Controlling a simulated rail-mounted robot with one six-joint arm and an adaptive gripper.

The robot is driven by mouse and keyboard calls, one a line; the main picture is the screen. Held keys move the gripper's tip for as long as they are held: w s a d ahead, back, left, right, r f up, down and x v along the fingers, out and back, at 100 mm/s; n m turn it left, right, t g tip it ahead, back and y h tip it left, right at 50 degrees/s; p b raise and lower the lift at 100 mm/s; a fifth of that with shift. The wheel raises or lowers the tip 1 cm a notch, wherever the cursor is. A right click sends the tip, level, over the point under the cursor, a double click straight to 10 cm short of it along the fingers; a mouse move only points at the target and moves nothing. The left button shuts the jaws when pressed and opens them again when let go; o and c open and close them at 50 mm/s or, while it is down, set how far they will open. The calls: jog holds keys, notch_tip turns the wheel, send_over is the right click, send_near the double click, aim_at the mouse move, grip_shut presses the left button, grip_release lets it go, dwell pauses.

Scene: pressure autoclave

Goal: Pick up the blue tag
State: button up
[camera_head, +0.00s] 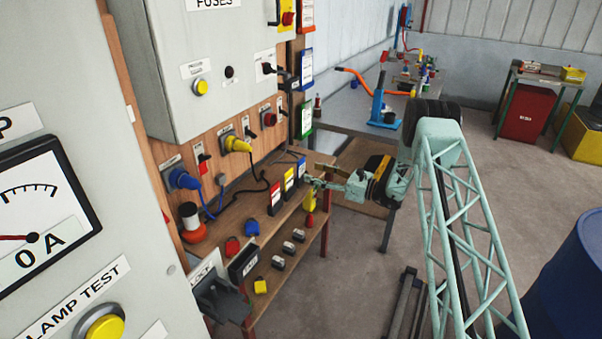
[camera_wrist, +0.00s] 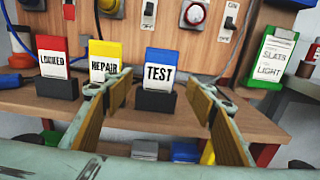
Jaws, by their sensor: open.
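The blue tag (camera_wrist: 160,69) carries the word TEST and stands upright in a dark holder on the wooden shelf. In the wrist view it is just beyond my gripper (camera_wrist: 165,106), nearly between the two fingers. My gripper is open and empty, with wooden-looking pads on the inner faces of its fingers. In the head view the blue tag (camera_head: 301,167) is the farthest of the three tags in the row, and my gripper (camera_head: 314,182) is close in front of it. The gap between fingers and tag is hard to judge.
Left of the blue tag stand a yellow REPAIR tag (camera_wrist: 104,62) and a red LOCKED tag (camera_wrist: 53,66) in similar holders. A green-framed card (camera_wrist: 272,58) hangs at right. Switches and a yellow plug (camera_head: 238,145) are on the panel behind.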

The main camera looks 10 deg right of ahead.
aim_at(302, 168)
jog(key=shift+a, duration=0.1)
dwell(0.3)
jog(key=shift+b+x, duration=0.65)
jog(key=shift+x, duration=1.95)
jog(key=shift+r, duration=0.1)
jog(key=shift+c, duration=0.4)
jog(key=c, duration=0.9)
jog(key=shift+r, duration=0.15)
jog(key=shift+r+p, duration=1)
jog(key=shift+r, duration=3.85)
